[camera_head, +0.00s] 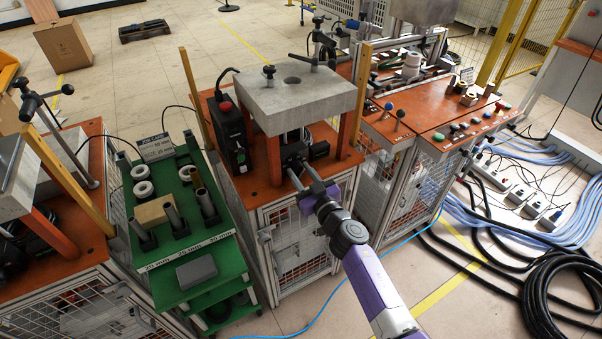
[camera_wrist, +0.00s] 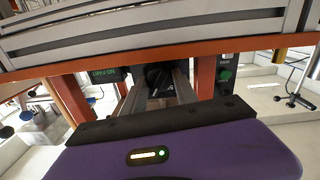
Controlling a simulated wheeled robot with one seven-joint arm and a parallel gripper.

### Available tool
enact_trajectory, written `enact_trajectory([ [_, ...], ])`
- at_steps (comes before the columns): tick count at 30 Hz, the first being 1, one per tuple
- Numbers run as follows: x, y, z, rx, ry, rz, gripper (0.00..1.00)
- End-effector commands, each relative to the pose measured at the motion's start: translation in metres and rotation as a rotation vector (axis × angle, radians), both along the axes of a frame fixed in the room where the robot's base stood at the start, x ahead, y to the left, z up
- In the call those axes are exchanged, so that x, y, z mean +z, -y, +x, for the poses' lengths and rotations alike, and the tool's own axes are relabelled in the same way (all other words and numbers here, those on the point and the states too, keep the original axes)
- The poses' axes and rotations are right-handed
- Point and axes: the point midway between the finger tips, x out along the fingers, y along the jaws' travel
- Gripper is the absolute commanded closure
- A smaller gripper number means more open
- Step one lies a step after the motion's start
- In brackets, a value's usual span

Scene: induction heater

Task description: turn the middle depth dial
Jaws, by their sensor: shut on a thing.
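The middle depth dial (camera_wrist: 158,76) is a black round knob with a pale mark, under the grey-topped press in the wrist view. My gripper (camera_wrist: 163,82) has its two grey fingers on either side of it, shut on it. In the head view my gripper (camera_head: 298,165) reaches in under the front edge of the press top, and the dial there is mostly hidden by the fingers and shadow.
The grey press top (camera_head: 296,97) stands on orange legs (camera_head: 273,160) close around my fingers. A green rack (camera_head: 190,263) with rings and cylinders stands to the left. An orange control bench (camera_head: 440,115) is on the right. Cables (camera_head: 500,245) lie on the floor at right.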

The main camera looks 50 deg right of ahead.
Motion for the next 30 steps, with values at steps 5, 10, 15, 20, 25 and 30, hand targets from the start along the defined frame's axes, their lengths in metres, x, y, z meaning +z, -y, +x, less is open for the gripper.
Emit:
enact_trajectory([
  [5,-0.0002,-0.0001,-0.0002,0.0,-0.008,-0.027,1.0],
  [10,-0.0006,-0.0003,-0.0001,-0.001,-0.03,-0.104,1.0],
  [15,-0.001,-0.0008,0.0001,0.0,-0.063,-0.218,1.0],
  [20,-0.0015,-0.0008,0.0,-0.001,-0.095,-0.327,1.0],
  [25,-0.0016,-0.0011,0.0,0.0,-0.122,-0.422,1.0],
  [30,-0.0016,-0.0013,0.0,0.0,-0.14,-0.486,1.0],
])
